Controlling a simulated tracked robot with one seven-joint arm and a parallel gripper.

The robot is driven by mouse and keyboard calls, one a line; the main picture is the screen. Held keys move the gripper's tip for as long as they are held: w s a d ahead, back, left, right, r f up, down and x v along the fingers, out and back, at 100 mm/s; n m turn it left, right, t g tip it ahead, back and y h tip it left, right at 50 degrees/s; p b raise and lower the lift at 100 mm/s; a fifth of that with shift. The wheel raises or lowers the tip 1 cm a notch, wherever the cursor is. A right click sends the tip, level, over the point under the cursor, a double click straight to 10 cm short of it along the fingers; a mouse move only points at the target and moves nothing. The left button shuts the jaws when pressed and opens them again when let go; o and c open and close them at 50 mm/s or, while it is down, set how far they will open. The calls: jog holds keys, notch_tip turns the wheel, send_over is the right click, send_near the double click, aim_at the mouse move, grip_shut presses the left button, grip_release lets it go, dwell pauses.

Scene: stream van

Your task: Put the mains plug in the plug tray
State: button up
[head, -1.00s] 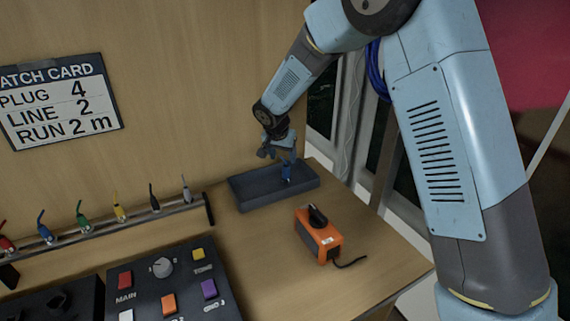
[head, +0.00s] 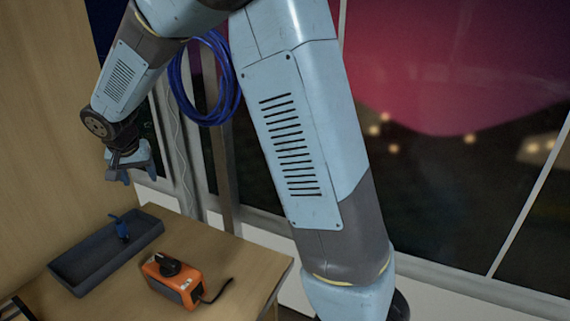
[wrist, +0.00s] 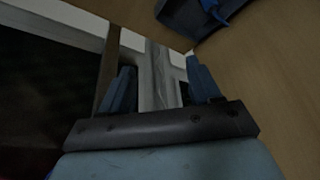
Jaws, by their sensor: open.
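My gripper (head: 130,180) is open and empty, raised above the tray and apart from the plug. In the wrist view my two fingers (wrist: 158,82) are spread with nothing between them. The plug (wrist: 213,10) and a corner of the tray (wrist: 185,22) show at the top edge of that view, partly cut off.
An orange box (head: 172,281) with a black knob and short cable sits right of the tray near the table edge. A coiled blue cable (head: 207,80) hangs by the window behind my arm. The bench is clear between tray and box.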

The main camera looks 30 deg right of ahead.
jog(key=s+d+r, duration=0.5)
jog(key=s+d, duration=0.1)
jog(key=d, duration=0.3)
jog(key=s+d+r, duration=0.6)
jog(key=d, duration=0.3)
jog(key=s+d+n, duration=0.1)
jog(key=s+d, duration=0.3)
jog(key=s, duration=0.5)
jog(key=s+d+t, duration=0.1)
jog(key=s+d, duration=0.4)
jog(key=s, duration=0.5)
jog(key=shift+s+d+r+n+y, duration=0.25)
jog(key=shift+n+y, duration=0.15)
